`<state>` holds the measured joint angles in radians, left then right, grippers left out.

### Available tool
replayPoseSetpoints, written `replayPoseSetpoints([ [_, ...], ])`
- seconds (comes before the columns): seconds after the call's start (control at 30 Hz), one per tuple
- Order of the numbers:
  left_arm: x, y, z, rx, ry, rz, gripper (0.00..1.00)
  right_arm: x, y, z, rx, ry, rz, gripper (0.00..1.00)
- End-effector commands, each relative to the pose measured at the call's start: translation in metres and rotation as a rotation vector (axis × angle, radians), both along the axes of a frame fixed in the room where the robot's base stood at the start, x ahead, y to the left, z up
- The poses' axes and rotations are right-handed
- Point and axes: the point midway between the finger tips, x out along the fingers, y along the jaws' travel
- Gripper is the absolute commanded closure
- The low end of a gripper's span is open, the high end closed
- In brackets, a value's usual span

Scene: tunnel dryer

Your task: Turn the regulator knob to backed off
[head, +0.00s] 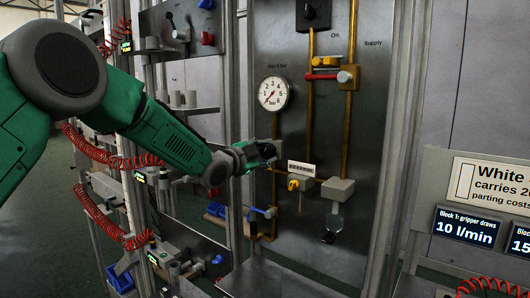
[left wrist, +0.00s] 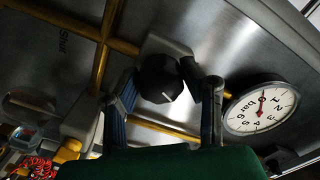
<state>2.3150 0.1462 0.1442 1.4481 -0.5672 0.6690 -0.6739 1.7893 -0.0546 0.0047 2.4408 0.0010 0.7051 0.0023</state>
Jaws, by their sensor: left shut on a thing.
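The regulator knob (left wrist: 160,78) is a dark, faceted knob with a pale mark on its edge, on a grey body by the brass pipes. In the left wrist view it sits between the two fingers of my left gripper (left wrist: 166,98), which is shut on it. In the head view my left gripper (head: 262,153) reaches the panel just below the gauge and hides most of the knob. The round white bar gauge (head: 273,93) is just above; it also shows in the left wrist view (left wrist: 260,109), its needle near the low end. My right gripper is not in view.
A yellow knob (head: 293,184) and a grey block (head: 337,189) sit low right of the gripper. Red coiled hoses (head: 110,160) hang behind my left arm.

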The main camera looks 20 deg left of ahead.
Motion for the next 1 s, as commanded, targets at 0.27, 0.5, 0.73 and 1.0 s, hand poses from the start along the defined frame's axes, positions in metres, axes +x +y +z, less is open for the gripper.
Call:
replayPoseSetpoints([
  [0.27, -0.0009, -0.0009, -0.0055, -0.214, 0.091, 0.000, 0.93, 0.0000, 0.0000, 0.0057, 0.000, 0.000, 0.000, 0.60],
  [0.5, -0.0008, -0.0009, -0.0057, -0.343, 0.137, 0.001, 0.93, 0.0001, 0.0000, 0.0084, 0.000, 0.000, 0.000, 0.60],
  [0.73, -0.0007, -0.0003, -0.0054, -0.406, 0.158, 0.001, 0.93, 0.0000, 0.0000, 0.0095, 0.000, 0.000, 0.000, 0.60],
  [1.0, -0.0006, -0.0003, -0.0048, -0.424, 0.164, 0.001, 0.93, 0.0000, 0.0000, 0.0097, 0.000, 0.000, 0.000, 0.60],
])
